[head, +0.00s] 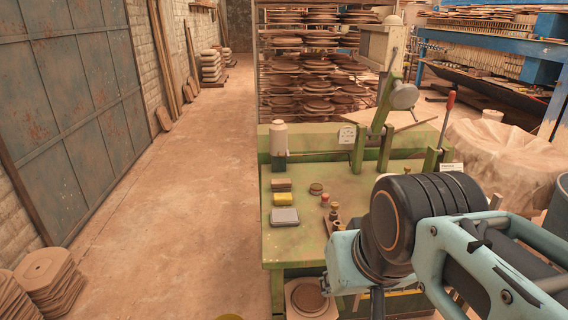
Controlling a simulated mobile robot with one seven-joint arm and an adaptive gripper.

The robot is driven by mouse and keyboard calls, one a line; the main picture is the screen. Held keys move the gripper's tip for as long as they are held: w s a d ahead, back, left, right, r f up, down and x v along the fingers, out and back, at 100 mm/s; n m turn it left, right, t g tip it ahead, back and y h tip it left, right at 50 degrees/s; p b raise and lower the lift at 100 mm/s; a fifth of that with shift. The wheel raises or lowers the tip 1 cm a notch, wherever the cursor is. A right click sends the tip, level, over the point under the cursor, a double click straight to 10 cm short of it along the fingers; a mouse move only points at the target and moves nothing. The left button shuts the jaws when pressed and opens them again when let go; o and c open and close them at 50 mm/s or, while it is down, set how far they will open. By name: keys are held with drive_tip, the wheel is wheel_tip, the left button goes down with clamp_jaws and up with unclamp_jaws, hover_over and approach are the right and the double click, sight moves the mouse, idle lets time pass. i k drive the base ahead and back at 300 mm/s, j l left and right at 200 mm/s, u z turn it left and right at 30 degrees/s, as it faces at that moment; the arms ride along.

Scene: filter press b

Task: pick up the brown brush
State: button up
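A small brown block (281,185) lies near the left edge of the green table (295,245), behind a yellow block (283,198). It may be the brown brush, but it is too small to tell bristles. No other thing is clearly a brush. My arm reaches in from the lower right, with its black joint and pale blue links over the table's right part. My gripper's fingers do not show. The arm hides part of the table, so things behind it cannot be seen.
A grey-lidded box (285,216) sits in front of the yellow block. A round brown piece (316,188) and small knobbed pieces (333,212) stand to its right. A white bottle (279,138) is at the back left.

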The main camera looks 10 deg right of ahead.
sight(276, 185)
drive_tip(key=i+j+u, duration=0.45)
drive_tip(key=j, duration=0.15)
drive_tip(key=i+j+u, duration=0.4)
drive_tip(key=j, duration=0.15)
drive_tip(key=i+j+u, duration=0.2)
drive_tip(key=i, duration=0.25)
drive_tip(key=i+j+u, duration=0.25)
drive_tip(key=i, duration=0.2)
drive_tip(key=i+z, duration=0.25)
drive_tip(key=i, duration=0.3)
drive_tip(key=i+j+z, duration=0.1)
drive_tip(key=i+z, duration=0.15)
drive_tip(key=i, duration=0.25)
drive_tip(key=i+z, duration=0.35)
drive_tip(key=i+j+z, duration=0.1)
drive_tip(key=i+z, duration=0.3)
drive_tip(key=i, duration=0.2)
drive_tip(key=i+z, duration=0.2)
drive_tip(key=z, duration=0.15)
drive_tip(key=i+z, duration=0.2)
drive_tip(key=z, duration=0.15)
drive_tip(key=i+z, duration=0.4)
drive_tip(key=z, duration=0.3)
drive_tip(key=i+z, duration=0.15)
drive_tip(key=z, duration=0.25)
drive_tip(key=i+j+z, duration=0.1)
drive_tip(key=z, duration=0.3)
